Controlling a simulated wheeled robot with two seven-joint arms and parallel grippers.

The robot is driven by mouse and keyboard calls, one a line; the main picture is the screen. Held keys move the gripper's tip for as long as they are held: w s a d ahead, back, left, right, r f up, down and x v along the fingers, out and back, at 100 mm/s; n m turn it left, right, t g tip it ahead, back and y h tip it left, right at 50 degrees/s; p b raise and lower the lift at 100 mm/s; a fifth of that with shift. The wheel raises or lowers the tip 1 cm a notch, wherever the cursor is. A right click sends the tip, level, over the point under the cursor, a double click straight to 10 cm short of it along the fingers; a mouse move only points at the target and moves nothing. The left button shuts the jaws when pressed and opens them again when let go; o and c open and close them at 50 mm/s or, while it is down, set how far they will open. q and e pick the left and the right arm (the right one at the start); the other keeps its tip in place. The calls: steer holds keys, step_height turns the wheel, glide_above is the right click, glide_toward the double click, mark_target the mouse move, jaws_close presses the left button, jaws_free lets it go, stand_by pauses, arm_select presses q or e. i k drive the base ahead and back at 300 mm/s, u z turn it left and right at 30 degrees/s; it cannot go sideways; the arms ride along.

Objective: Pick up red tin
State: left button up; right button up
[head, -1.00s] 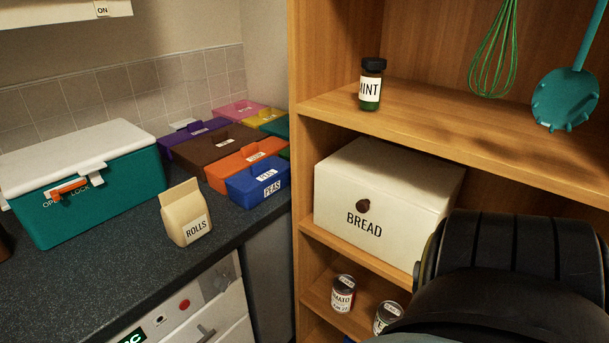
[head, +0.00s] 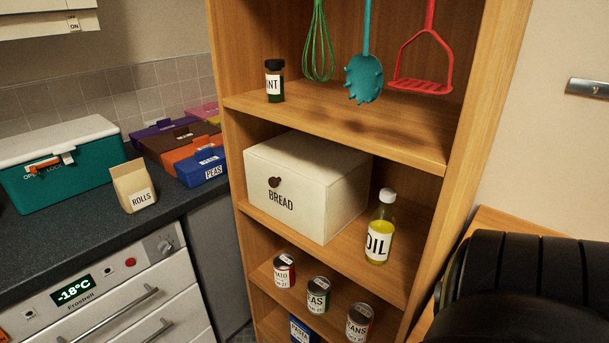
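A red tin (head: 284,271) with a white label ending in "ATO" stands upright on the lower shelf (head: 262,275) of the wooden unit, at the left of a row of tins. A green tin (head: 318,296) labelled "EAS" stands beside it. A third tin (head: 359,323), labelled "ANS" and with some reddish colour, stands at the right of the row. Neither of my grippers is in view. A black part of my arm fills the lower right corner.
A bread box (head: 300,190) and an oil bottle (head: 380,230) stand on the shelf above. A mint jar (head: 274,82) is higher up. A blue pasta box (head: 300,330) is below. The counter with the rolls bag (head: 134,188) is at left.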

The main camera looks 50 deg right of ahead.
mark_target(284, 264)
steer(key=z, duration=0.85)
steer(key=i, duration=0.3)
steer(key=z, duration=0.05)
